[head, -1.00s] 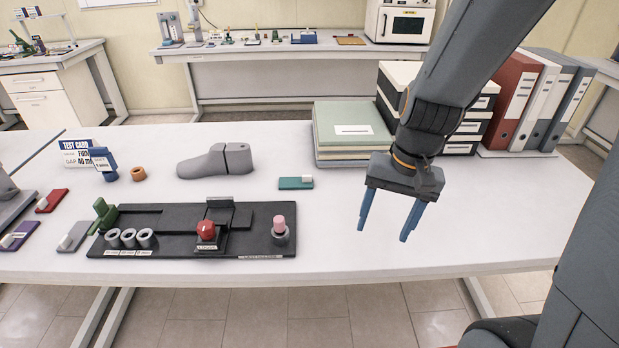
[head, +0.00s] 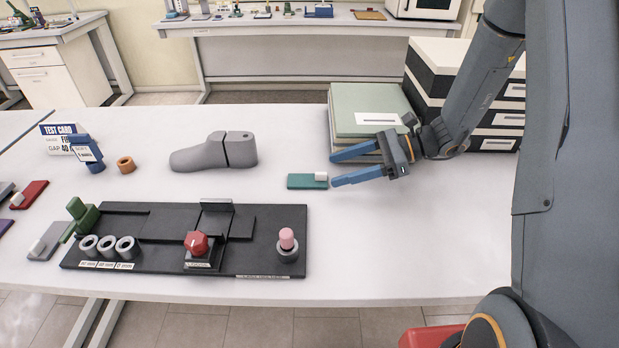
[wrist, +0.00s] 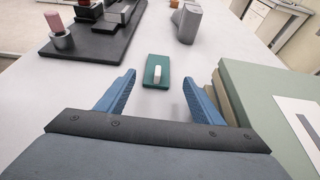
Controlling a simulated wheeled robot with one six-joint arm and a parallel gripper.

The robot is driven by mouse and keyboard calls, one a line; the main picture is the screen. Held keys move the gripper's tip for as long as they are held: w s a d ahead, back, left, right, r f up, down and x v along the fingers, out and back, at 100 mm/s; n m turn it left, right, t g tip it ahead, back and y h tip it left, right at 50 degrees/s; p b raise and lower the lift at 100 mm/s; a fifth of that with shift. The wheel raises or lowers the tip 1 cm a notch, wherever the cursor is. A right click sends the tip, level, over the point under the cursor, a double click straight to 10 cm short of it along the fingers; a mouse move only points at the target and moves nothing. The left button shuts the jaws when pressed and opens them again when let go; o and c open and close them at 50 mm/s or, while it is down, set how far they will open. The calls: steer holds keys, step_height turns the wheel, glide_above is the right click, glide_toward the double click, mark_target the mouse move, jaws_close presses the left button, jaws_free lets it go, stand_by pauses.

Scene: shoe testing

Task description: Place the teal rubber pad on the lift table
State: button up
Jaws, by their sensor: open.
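In the wrist view the pad (wrist: 151,80) lies ahead between the finger lines, beyond the tips. The black fixture (head: 130,255) has a stepped plate and a red knob (head: 196,243); I cannot tell which part is the lift table.
A grey shoe last (head: 205,155) lies behind the fixture. The fixture holds a pink-topped peg (head: 287,238) and several grey rings. An orange ring (head: 125,164) and a test card (head: 58,138) stand at the left. Table space right of the fixture is clear.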

mark_target(325, 173)
steer(key=x, duration=0.1)
steer(key=p+x, duration=0.2)
steer(key=x, duration=0.1)
steer(key=shift+s+a, duration=0.15)
steer(key=shift+s, duration=0.1)
steer(key=shift+a+f, duration=0.3)
steer(key=shift+a, duration=0.2)
steer(key=c, duration=1.2)
steer(key=shift+c, duration=0.3)
steer(key=shift+w+r, duration=0.1)
steer(key=shift+r, duration=0.05)
